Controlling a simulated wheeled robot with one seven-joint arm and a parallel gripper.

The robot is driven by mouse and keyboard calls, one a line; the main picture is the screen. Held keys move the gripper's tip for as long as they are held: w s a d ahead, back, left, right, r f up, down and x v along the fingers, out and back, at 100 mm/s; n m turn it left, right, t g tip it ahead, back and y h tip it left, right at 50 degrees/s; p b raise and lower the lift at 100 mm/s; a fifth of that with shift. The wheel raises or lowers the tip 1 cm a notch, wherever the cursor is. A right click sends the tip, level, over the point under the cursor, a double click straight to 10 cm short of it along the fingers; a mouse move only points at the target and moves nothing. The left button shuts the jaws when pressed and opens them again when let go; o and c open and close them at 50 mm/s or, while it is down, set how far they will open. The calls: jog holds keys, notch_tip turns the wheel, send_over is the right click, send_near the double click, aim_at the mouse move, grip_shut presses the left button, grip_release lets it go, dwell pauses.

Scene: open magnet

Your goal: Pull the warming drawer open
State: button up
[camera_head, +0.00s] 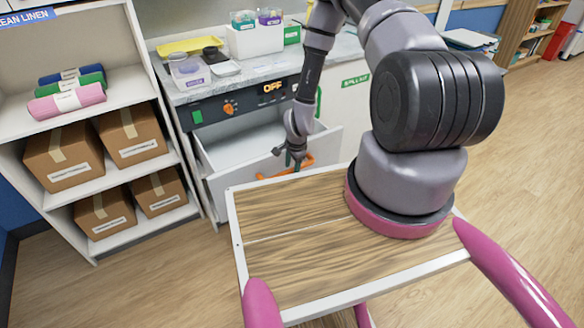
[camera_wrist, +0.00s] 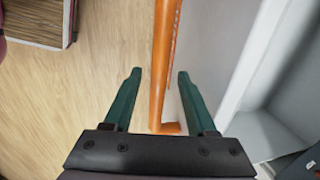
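The warming drawer (camera_head: 240,148) stands pulled out under its dark control panel, and its white inside looks empty. Its orange handle (camera_head: 268,176) runs along the drawer front. My gripper (camera_head: 293,163) is at the handle, seen from above in the head view. In the wrist view the orange handle (camera_wrist: 166,40) passes between the two green fingers of my gripper (camera_wrist: 159,78). The fingers are apart, with a visible gap on each side of the handle. The drawer's pale front (camera_wrist: 215,45) lies just right of the handle. Part of the handle is hidden behind my arm in the head view.
The control panel (camera_head: 245,100) has an orange knob and a display reading OFF. The counter (camera_head: 215,90) above holds bins and trays. A shelf with boxes (camera_head: 63,157) and rolled linen stands at left. Wooden floor (camera_head: 150,275) is clear at lower left.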

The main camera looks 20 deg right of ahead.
notch_tip(320, 180, up, 11)
jog(key=s, duration=0.2)
jog(key=shift+d+f, duration=0.2)
jog(key=shift+d, duration=0.05)
dwell(0.4)
notch_tip(320, 180, up, 33)
jog(key=w+n+t, duration=0.2)
jog(key=n+t, duration=0.1)
jog(key=n, duration=0.3)
jog(key=s+r+n+t+y, duration=0.1)
jog(key=s+r+n, duration=0.4)
jog(key=s+r, duration=1.5)
jog(key=shift+s+d+r+t, duration=0.3)
jog(key=shift+d+r+t, duration=0.1)
jog(key=shift+d+t, duration=0.1)
